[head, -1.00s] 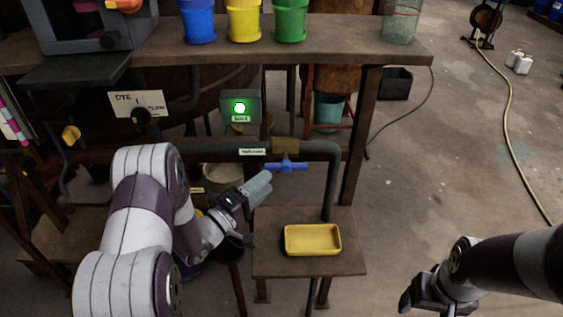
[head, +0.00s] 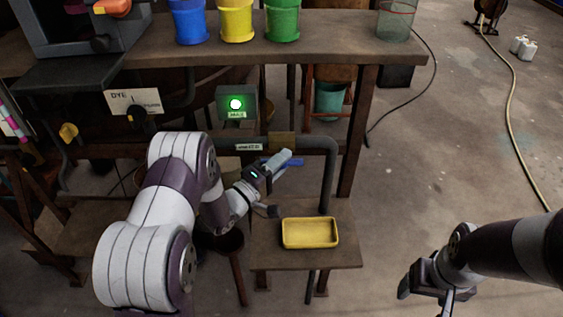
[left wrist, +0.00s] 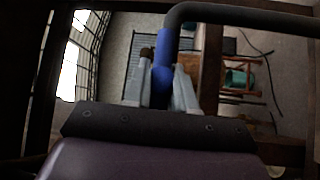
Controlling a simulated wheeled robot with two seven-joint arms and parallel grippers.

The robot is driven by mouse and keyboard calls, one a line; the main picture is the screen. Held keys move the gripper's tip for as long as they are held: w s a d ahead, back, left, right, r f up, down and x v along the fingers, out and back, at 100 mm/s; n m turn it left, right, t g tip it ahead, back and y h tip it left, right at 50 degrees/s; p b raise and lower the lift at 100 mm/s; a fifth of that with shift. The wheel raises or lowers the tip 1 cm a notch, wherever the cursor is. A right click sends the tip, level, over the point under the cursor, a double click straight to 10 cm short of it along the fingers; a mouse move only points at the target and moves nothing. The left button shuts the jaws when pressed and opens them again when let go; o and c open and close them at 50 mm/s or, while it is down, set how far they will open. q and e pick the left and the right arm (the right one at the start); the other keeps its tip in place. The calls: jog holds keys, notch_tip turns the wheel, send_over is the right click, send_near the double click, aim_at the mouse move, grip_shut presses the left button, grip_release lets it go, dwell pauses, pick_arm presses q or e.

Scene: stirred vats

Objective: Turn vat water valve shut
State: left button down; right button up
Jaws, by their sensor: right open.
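The valve's blue handle (head: 295,162) sits below a brass-coloured valve body (head: 282,142) on a dark pipe (head: 315,145). My left gripper (head: 284,158) is at the handle and hides part of it. In the left wrist view the blue handle (left wrist: 162,70) lies between the two fingers of my left gripper (left wrist: 162,88), with little or no gap on either side. I cannot tell whether the fingers press on it. My right gripper (head: 425,285) is open at the lower right, away from the valve.
A yellow tray (head: 310,246) rests on a low wooden stand (head: 345,255) below the pipe. A green-lit box (head: 237,105) is above the pipe. Blue, yellow and green (head: 283,20) buckets stand on the bench. The floor on the right is mostly clear.

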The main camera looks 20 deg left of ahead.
pick_arm(q)
jog(key=shift+s+f+g+p, duration=0.1)
jog(key=shift+f+g+p, duration=0.1)
jog(key=shift+g+p, duration=0.2)
